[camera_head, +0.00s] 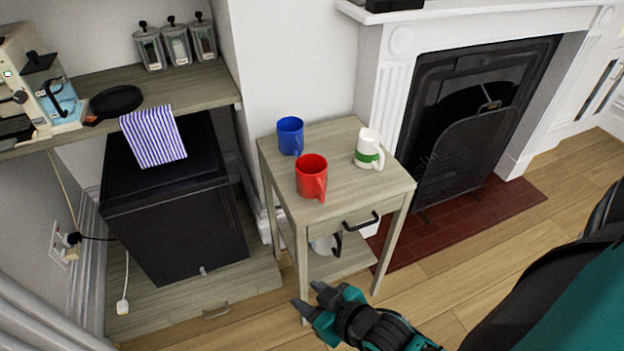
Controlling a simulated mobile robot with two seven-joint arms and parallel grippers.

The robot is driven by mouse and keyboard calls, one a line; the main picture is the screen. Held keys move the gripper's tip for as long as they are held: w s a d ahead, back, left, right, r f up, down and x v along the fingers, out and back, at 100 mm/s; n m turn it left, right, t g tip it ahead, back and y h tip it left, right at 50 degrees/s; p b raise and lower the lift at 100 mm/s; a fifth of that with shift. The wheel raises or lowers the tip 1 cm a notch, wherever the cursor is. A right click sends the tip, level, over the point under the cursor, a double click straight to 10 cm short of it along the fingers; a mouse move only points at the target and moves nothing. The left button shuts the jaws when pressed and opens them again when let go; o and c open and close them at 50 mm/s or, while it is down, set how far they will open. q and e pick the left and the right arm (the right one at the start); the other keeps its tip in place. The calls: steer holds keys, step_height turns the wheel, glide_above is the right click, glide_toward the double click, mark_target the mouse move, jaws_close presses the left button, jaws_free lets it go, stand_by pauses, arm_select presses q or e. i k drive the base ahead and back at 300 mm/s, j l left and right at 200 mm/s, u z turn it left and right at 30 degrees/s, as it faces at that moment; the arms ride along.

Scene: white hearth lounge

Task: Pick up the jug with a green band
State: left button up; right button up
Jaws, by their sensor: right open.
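The white jug with a green band (368,148) stands upright on the right side of the small wooden side table (342,194), its handle toward the right. My right gripper (308,298) is low in front of the table, near its front left leg, and points left. It is open with nothing between its fingers, well apart from the jug. My left gripper does not show.
A red mug (311,177) and a blue mug (291,136) stand on the same table, left of the jug. A white vessel sits partly hidden on its lower shelf. A fireplace (475,110) is to the right and a black fridge (180,215) to the left.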

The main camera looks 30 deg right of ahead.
mark_target(368, 150)
steer(key=k+l+z, duration=0.1)
steer(key=z, duration=1.25)
